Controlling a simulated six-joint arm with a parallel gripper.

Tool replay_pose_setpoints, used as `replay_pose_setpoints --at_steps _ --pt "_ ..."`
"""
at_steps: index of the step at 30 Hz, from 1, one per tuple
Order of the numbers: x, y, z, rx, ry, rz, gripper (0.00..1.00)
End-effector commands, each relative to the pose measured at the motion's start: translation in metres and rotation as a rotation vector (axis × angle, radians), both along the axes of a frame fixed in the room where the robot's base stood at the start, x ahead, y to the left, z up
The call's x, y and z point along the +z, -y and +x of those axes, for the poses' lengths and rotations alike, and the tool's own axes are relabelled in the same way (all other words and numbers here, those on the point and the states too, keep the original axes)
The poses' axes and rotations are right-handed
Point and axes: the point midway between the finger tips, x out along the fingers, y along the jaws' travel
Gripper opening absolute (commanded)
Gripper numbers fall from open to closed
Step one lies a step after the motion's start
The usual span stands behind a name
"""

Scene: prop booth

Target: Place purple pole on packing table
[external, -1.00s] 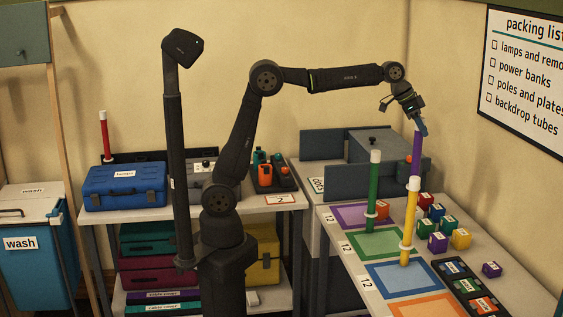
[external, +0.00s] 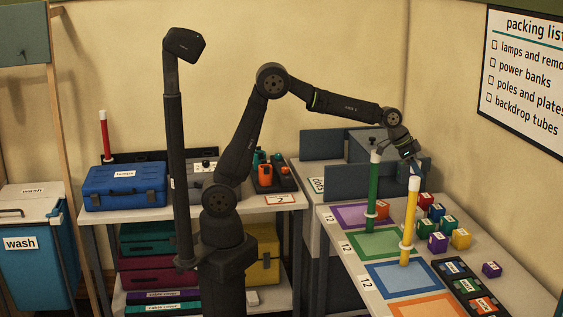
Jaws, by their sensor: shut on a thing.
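My gripper (external: 415,164) points down above the packing table (external: 425,252), behind the top of the yellow pole (external: 410,222). It is shut on the purple pole. The purple pole is not clearly visible now; the yellow pole seems to cover it. I cannot tell whether its lower end touches the table. The yellow pole stands upright with a white cap and a white ring near its foot. A green pole (external: 374,190) stands upright to its left, also white-capped.
Purple (external: 340,208), green (external: 358,247), blue (external: 385,287) and orange (external: 425,309) outlined mats line the table. Coloured blocks (external: 460,239) stand close on the right, with a dark tray (external: 462,285) in front. Grey panels (external: 350,182) stand behind.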

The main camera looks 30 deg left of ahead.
Motion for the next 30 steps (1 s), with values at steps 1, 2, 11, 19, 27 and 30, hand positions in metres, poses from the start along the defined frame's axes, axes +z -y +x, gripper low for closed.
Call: replay_pose_setpoints --at_steps 1,2,11,19,27,30 --pt "-0.002 0.0 0.0 0.0 0.0 -0.001 0.0" --pt "-0.002 0.0 0.0 0.0 0.001 -0.002 0.0" --pt "-0.003 0.0 0.0 0.0 0.0 -0.001 0.4" --pt "-0.003 0.0 0.0 0.0 0.0 -0.001 0.54" --pt "0.012 -0.007 -0.003 0.0 0.002 -0.002 0.54" --pt "0.029 -0.017 -0.007 0.0 0.004 -0.004 0.54"
